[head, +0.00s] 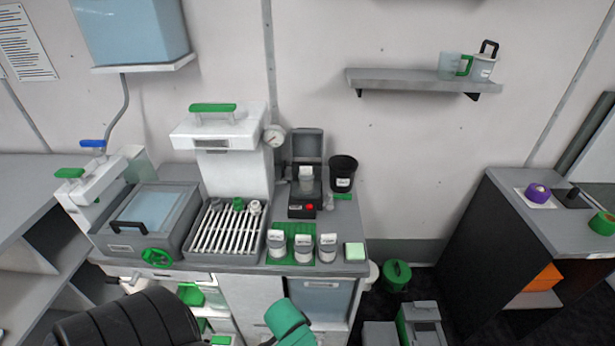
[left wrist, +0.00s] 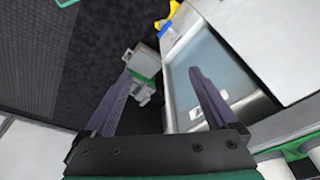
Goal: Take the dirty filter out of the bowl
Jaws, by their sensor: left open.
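I cannot pick out a dirty filter or say for sure which vessel is the bowl. In the head view, a small clear cup (head: 306,182) stands in a dark open-lidded device (head: 307,207) on the counter. Small green and white fittings (head: 238,204) sit at the back of a slatted rack (head: 222,232). My left gripper (left wrist: 160,74) shows in the left wrist view, with two dark fingers apart and nothing between them. It points down beside a pale cabinet with a blue-grey panel (left wrist: 215,60). My right gripper is in neither view.
Three white-lidded jars (head: 303,249) stand on a green mat along the counter's front, beside a pale green block (head: 354,252). A black cup (head: 342,173) stands behind. A lidded basin (head: 150,215) is at left. Grey boxes (head: 420,325) and a green can (head: 397,275) stand on the floor.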

